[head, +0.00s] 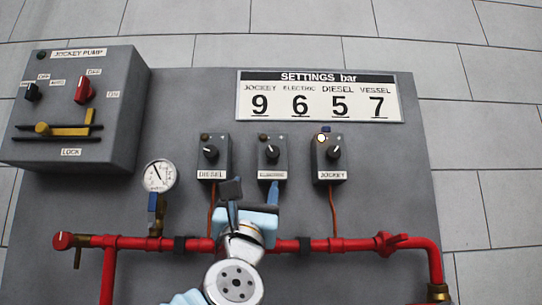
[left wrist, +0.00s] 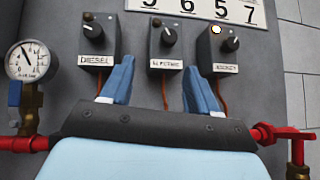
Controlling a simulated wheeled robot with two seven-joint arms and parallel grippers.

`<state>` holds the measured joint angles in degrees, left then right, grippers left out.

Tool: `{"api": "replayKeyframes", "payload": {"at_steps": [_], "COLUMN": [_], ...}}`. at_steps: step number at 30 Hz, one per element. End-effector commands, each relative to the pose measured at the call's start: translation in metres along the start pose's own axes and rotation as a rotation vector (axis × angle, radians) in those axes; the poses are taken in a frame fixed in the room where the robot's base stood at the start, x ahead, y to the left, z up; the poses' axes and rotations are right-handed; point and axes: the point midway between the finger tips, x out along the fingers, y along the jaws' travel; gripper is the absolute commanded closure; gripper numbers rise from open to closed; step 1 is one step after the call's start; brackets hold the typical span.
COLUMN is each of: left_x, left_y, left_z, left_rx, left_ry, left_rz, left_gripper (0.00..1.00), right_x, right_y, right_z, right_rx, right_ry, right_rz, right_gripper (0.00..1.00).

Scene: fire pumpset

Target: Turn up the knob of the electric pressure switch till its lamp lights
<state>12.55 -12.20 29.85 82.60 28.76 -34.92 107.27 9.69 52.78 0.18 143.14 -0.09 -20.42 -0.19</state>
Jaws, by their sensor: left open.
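The electric pressure switch (head: 272,157) is the middle of three grey boxes on the panel, with a black knob (head: 272,152) and a dark, unlit lamp (head: 262,137) above it. In the left wrist view the electric switch (left wrist: 165,45) stands ahead of the gap between my fingers. My left gripper (head: 252,190) is open and empty, below the electric switch and apart from its knob. It also shows in the left wrist view (left wrist: 160,88). The jockey switch (head: 330,158) at right has a lit lamp; the diesel switch (head: 213,157) at left has a dark lamp. My right gripper is not in view.
A red pipe (head: 330,244) with a red valve handle (head: 391,242) runs below the switches. A pressure gauge (head: 159,175) is left of them. The jockey pump box (head: 75,105) juts out at upper left. A settings sign (head: 320,97) reads 9, 6, 5, 7.

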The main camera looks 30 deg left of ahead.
Motion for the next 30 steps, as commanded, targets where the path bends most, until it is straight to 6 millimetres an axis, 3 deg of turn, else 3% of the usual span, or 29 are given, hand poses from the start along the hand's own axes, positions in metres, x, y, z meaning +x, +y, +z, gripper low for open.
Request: {"api": "replayKeyframes", "payload": {"at_steps": [1, 6, 12, 16, 20, 30], "left_x": [0.007, 0.008, 0.001, 0.008, 0.03, 0.107], "left_y": [-0.005, -0.023, -0.041, -0.041, -0.037, -0.026], "left_z": [0.006, 0.004, 0.005, 0.005, 0.006, 0.006], "left_rx": [-0.037, -0.108, -0.139, -0.14, -0.139, -0.139], "left_ry": [0.0, 0.005, 0.008, 0.009, 0.008, 0.008], "left_rz": [0.015, 0.094, 0.14, 0.149, 0.15, 0.148], "left_gripper": [0.4, 0.4, 0.4, 0.4, 0.4, 0.4], "right_x": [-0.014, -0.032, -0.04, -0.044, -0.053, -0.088], "right_y": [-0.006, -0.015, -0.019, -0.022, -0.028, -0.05], "right_z": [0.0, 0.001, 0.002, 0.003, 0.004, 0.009], "right_rx": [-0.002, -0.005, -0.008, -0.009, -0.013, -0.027], "right_ry": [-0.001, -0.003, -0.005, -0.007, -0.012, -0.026], "right_rz": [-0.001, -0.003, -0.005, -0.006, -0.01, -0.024], "right_gripper": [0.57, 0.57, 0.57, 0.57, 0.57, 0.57]}}
